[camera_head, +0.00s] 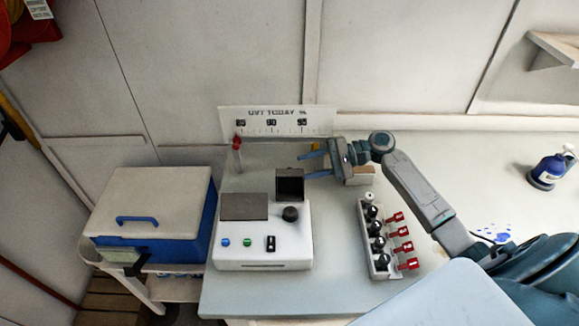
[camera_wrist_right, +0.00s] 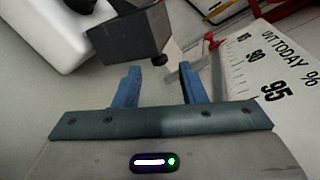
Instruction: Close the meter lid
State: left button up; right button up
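The white meter (camera_head: 262,255) stands on the bench with a dark screen, coloured buttons and a black knob on its front. Its dark lid (camera_head: 290,187) stands raised at the back right corner of the meter. In the right wrist view the lid (camera_wrist_right: 128,38) shows as a dark plate with a small black knob at its lower edge. My right gripper (camera_head: 303,166) is open and empty, with its blue fingers pointing left, just behind and to the right of the lid. In the wrist view the fingers (camera_wrist_right: 159,68) are apart, just short of the lid. My left gripper is not in view.
A scale board (camera_head: 276,121) stands behind the meter, with a red-topped post (camera_head: 238,150) near its left end. A rack of dark bottles (camera_head: 377,262) with red tags stands to the right. A blue cooler (camera_head: 150,218) is at left. The bench's right side has free room.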

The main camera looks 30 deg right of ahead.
aim_at(289, 168)
jog(key=shift+p+x, duration=0.95)
jog(key=shift+x, duration=1.95)
jog(key=shift+w+f, duration=0.1)
jog(key=shift+w, duration=0.05)
jog(key=shift+d, duration=0.1)
grip_shut()
